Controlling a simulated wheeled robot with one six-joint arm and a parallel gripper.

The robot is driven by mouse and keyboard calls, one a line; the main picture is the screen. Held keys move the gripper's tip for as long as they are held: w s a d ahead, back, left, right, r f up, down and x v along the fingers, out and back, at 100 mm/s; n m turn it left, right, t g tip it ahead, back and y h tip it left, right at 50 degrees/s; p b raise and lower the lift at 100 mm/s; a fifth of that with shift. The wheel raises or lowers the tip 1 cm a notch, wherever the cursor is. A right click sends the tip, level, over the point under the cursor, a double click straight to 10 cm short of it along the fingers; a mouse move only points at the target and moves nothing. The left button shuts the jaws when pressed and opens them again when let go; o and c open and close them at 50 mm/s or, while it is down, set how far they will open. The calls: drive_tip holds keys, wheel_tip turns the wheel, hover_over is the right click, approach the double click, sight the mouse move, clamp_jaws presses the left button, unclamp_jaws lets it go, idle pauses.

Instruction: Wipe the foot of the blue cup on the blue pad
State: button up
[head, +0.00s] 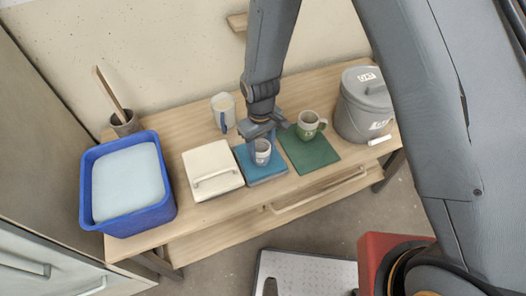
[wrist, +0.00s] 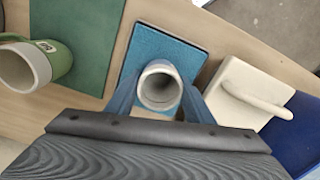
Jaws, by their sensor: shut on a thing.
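The blue cup (head: 262,147) is between the fingers of my gripper (head: 259,146), which is shut on it. The cup stands about upright over the blue pad (head: 271,172). I cannot tell whether its foot touches the pad. In the wrist view the cup's pale rim and inside (wrist: 160,86) face the camera, and most of its outside is hidden. The blue pad (wrist: 178,45) shows around and beyond it there.
The green cup (head: 308,123) stands on a green pad (head: 318,157) to the right. A pale mug (head: 223,112) stands behind. A cream block with a handle (head: 201,160) and a blue tub (head: 161,212) are left. A lidded grey bucket (head: 357,117) is right.

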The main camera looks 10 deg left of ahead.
drive_tip(key=shift+w+a+b, duration=0.25)
drive_tip(key=shift+w+a, duration=0.2)
drive_tip(key=shift+w, duration=0.25)
drive_tip(key=shift+w+a+b, duration=0.2)
drive_tip(key=shift+w+a, duration=0.2)
drive_tip(key=shift+w, duration=0.3)
drive_tip(key=shift+w+a+b, duration=0.25)
drive_tip(key=shift+w+a, duration=0.2)
drive_tip(key=shift+w, duration=0.25)
wheel_tip(320, 180, up, 7)
drive_tip(key=p, duration=0.4)
